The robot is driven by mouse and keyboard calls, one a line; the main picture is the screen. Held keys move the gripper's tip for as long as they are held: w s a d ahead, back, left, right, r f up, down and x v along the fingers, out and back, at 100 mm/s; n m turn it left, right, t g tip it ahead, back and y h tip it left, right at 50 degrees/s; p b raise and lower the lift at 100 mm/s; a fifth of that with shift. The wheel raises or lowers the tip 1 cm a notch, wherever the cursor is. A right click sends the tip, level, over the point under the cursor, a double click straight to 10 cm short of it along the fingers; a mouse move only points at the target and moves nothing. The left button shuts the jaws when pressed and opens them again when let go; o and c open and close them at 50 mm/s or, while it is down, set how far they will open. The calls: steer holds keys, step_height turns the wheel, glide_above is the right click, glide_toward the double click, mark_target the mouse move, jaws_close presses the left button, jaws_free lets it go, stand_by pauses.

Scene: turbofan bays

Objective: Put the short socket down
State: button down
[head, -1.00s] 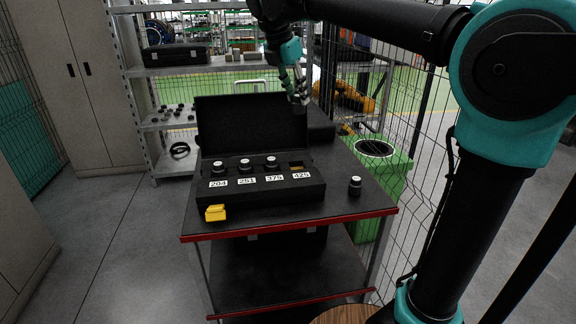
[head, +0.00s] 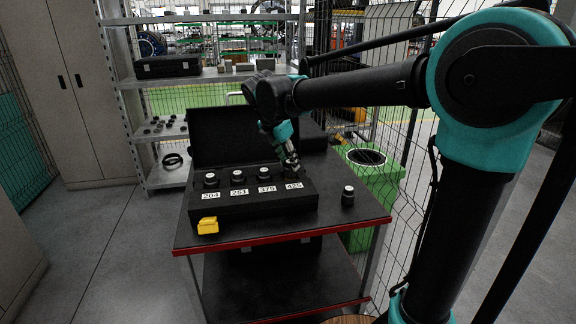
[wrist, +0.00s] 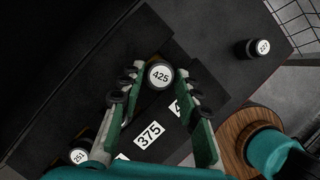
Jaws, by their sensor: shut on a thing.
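My gripper (head: 291,163) reaches down to the right end of the black case, over the 425 label (head: 293,185). In the wrist view my gripper (wrist: 157,84) is shut on a dark socket with a white round cap marked 425 (wrist: 160,75). In the head view the fingers largely hide this socket. I cannot tell whether its base touches the recess. The open black case (head: 252,208) holds three other capped sockets behind labels 204, 251 and 375: left (head: 210,180), middle (head: 238,177) and right (head: 264,174).
The case stands on a black cart top with a red edge (head: 280,239). A loose capped socket (head: 348,196) stands to its right. A yellow object (head: 208,225) is at the case's front left. A green bin (head: 372,185) and wire fence are at right.

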steer(key=shift+f, duration=0.85)
steer(key=c, duration=1.1)
jaws_free()
steer(key=shift+f, duration=0.1)
steer(key=shift+o, duration=0.2)
steer(key=v, duration=1.2)
